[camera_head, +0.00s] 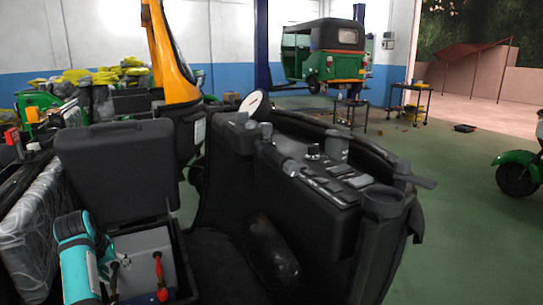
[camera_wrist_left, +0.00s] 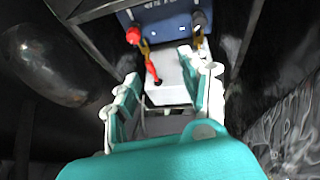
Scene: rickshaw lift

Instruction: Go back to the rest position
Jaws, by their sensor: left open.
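My left gripper (camera_head: 117,268), on a teal arm, is in the lower left of the head view, at the open black case (camera_head: 118,162). In the left wrist view its two teal-and-white fingers (camera_wrist_left: 170,78) are spread with a gap between them. I see nothing held. My right gripper is not in view.
A black vehicle cab with a control console (camera_head: 325,185) stands close on the right of the case. A shiny wrapped item (camera_head: 30,225) lies at the left. A green rickshaw (camera_head: 328,55) is raised behind.

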